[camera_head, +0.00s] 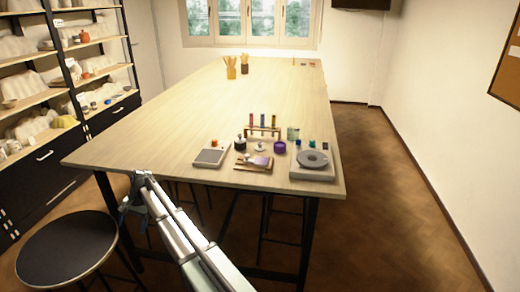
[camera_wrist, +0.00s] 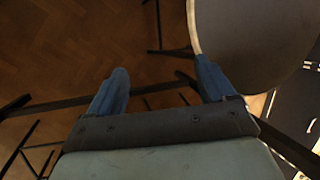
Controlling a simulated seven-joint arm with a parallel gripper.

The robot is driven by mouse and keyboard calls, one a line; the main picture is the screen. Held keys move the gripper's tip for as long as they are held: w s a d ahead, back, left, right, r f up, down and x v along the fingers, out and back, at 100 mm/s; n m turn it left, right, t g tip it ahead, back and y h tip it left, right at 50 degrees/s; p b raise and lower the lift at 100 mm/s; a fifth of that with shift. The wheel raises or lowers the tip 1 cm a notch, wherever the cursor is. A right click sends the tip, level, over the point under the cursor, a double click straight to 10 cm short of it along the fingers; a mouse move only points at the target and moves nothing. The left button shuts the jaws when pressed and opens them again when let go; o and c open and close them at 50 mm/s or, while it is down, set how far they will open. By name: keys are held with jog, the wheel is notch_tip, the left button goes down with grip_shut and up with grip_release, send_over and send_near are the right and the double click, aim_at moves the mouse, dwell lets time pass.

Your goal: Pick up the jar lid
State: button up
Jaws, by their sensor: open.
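Small glazing items stand at the near right corner of the table (camera_head: 160,130) in the head view. I cannot tell for sure which is the jar lid. A small dark-knobbed piece (camera_head: 240,143), a small pale piece (camera_head: 259,147) and a short purple pot (camera_head: 280,147) are among them. My gripper (camera_wrist: 161,66) is open and empty in the wrist view, its two blue fingers apart over the floor. It is low beside the table's near left corner, well away from those items. The jar lid does not show in the wrist view.
A black round stool (camera_head: 66,248) stands by the near left corner; its seat (camera_wrist: 255,35) is close beside my right finger. A flat grey-topped device (camera_head: 211,155), a tube rack (camera_head: 262,131) and a grey disc on a white base (camera_head: 312,160) crowd the items. The table's middle is clear.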

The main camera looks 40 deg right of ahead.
jog(key=w+a+r+t+y, duration=0.1)
jog(key=w+r, duration=0.3)
jog(key=r, duration=0.5)
jog(key=w+a+r+m, duration=0.1)
jog(key=w+r, duration=0.2)
jog(key=r, duration=0.6)
jog(key=w+a+r+t+y, duration=0.15)
jog(key=w+r, duration=0.25)
jog(key=r, duration=0.5)
jog(key=w+d+r+m+h, duration=0.1)
jog(key=w+d+r, duration=0.1)
jog(key=d+r, duration=0.55)
jog(key=m+g+h, duration=0.3)
jog(key=m+h, duration=0.3)
jog(key=m, duration=0.1)
send_over(260, 147)
jog(key=d, duration=0.1)
notch_tip(260, 147, down, 4)
jog(key=r, duration=0.1)
jog(key=shift+t, duration=0.25)
jog(key=f, duration=1.3)
jog(key=shift+w+f, duration=0.3)
jog(key=shift+f, duration=0.1)
